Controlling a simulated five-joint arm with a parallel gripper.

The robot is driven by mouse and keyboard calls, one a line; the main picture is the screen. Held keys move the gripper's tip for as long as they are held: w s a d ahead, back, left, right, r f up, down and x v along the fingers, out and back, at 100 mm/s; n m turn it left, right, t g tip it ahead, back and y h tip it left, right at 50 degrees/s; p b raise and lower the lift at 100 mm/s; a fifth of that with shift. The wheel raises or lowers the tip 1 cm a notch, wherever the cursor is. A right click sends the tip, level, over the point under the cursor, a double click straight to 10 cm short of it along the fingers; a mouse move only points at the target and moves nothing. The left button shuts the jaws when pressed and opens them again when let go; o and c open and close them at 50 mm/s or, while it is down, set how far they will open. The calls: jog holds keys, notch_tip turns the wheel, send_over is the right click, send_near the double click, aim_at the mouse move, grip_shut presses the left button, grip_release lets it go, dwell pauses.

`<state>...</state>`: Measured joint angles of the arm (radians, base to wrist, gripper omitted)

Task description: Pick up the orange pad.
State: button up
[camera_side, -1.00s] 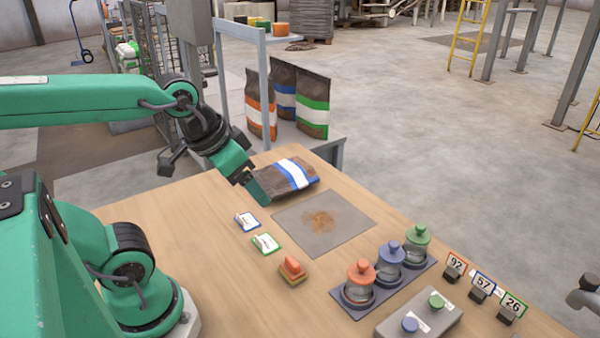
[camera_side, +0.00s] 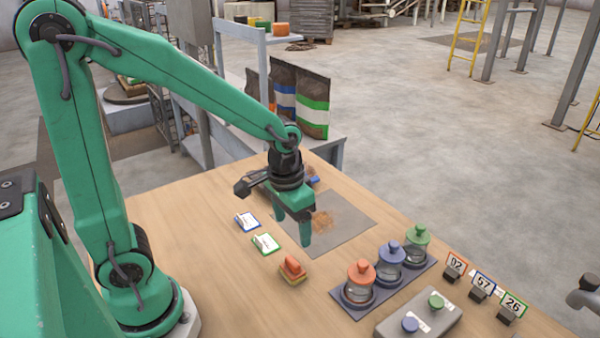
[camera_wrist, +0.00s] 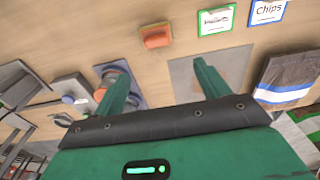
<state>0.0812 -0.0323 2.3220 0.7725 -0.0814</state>
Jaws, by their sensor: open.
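The orange pad (camera_side: 292,268) is a small block with an orange grip on top, lying on the wooden table in front of the grey mat. It also shows in the wrist view (camera_wrist: 155,36), beyond my fingertips. My gripper (camera_side: 292,227) points down above the table and mat, behind the pad and apart from it. In the wrist view my gripper (camera_wrist: 155,82) has its two fingers wide apart with nothing between them.
A row of lidded jars (camera_side: 390,262) stands right of the pad, with a grey button box (camera_side: 418,318) in front. Two small signs, blue-edged (camera_side: 247,222) and green-edged (camera_side: 266,243), lie left of the gripper. The grey mat (camera_side: 350,222) holds spilled brown pellets.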

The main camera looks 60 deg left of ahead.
aim_at(294, 259)
jog(key=shift+w+d+f+g, duration=0.1)
jog(key=shift+w+f+g, duration=0.05)
jog(key=shift+f, duration=0.4)
jog(key=shift+w+d+f+g, duration=0.1)
jog(key=shift+f+g, duration=0.1)
jog(key=shift+f, duration=0.4)
jog(key=shift+w+d+f+g, duration=0.1)
jog(key=shift+w+f+g, duration=0.05)
jog(key=shift+f, duration=0.4)
jog(key=shift+f, duration=0.1)
jog(key=shift+f, duration=1.2)
jog(key=shift+s+f, duration=0.15)
jog(key=shift+f, duration=0.55)
jog(key=shift+s+f, duration=0.15)
jog(key=shift+f, duration=1.75)
jog(key=c, duration=1)
